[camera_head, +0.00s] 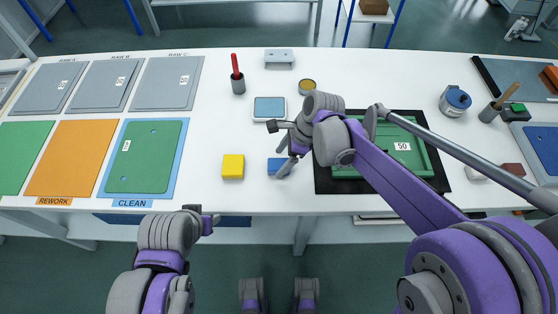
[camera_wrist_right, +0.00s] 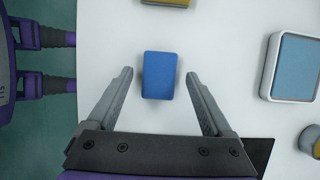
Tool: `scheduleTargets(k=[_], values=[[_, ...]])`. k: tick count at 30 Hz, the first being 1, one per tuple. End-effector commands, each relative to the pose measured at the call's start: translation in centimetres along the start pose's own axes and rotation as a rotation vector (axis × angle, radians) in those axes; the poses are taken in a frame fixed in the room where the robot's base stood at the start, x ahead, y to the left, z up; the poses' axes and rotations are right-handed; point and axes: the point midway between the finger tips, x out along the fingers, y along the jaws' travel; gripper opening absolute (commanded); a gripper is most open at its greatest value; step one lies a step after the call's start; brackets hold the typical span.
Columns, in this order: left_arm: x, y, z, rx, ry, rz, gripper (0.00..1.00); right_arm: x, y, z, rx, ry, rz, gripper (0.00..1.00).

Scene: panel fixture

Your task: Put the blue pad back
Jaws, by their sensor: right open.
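The blue pad (camera_head: 276,166) is a small blue block on the white table, left of the black mat. It also shows in the right wrist view (camera_wrist_right: 159,75), lying flat with table visible on both sides of it. My right gripper (camera_head: 286,158) is at the pad and partly hides it in the head view. Its jaws are open (camera_wrist_right: 159,73), with a finger on each side of the pad and a gap to each. My left gripper (camera_head: 203,217) is near the table's front edge, away from the pad; its jaw opening is unclear.
A yellow block (camera_head: 233,167) lies left of the pad. A white-rimmed blue-grey square (camera_head: 269,109), a round tin (camera_head: 307,86) and a dark cup with a red handle (camera_head: 238,82) stand behind. A green tray (camera_head: 425,158) sits on the black mat (camera_head: 323,182) at right.

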Motion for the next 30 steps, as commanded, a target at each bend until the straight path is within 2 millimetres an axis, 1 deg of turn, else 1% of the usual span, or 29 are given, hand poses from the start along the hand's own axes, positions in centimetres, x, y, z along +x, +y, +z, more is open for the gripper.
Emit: scheduleTargets(k=[1, 6, 9, 13, 18, 22, 24, 26, 29, 30], values=[[-0.2, 0.0, -0.1, 0.000, 0.001, 0.000, 0.50, -1.2, 0.0, 0.0, 0.003, 0.000, -0.001, 0.85], [-0.5, 0.0, -0.3, 0.000, 0.002, 0.000, 0.50, -5.0, 0.0, 0.0, 0.003, 0.001, -0.001, 0.85], [-0.7, 0.0, -0.5, 0.000, 0.003, 0.000, 0.50, -7.0, 0.1, 0.0, 0.002, 0.001, 0.000, 0.85], [-0.8, 0.0, -0.6, 0.000, 0.003, 0.000, 0.50, -8.8, 0.0, 0.0, 0.002, 0.001, 0.000, 0.85], [-0.8, 0.0, -0.6, 0.000, 0.004, 0.000, 0.50, -9.9, 0.0, 0.0, 0.001, 0.000, 0.000, 0.85], [-0.8, 0.0, -0.6, 0.000, 0.004, 0.000, 0.50, -10.0, 0.1, 0.0, -0.002, 0.001, 0.000, 0.85], [-0.8, 0.0, -0.6, 0.000, 0.004, 0.000, 0.50, -10.1, 0.4, -0.3, -0.030, 0.008, -0.009, 0.85], [-0.8, 0.0, -0.6, 0.000, 0.004, 0.000, 0.50, -10.3, 1.2, -0.9, -0.093, 0.024, -0.028, 0.85], [-0.8, 0.0, -0.6, 0.000, 0.004, 0.000, 0.50, -10.6, 3.6, -2.9, -0.294, 0.085, -0.077, 0.85], [-0.8, 0.0, -0.6, 0.000, 0.004, 0.000, 0.50, -10.7, 4.8, -4.0, -0.404, 0.121, -0.099, 0.85]])
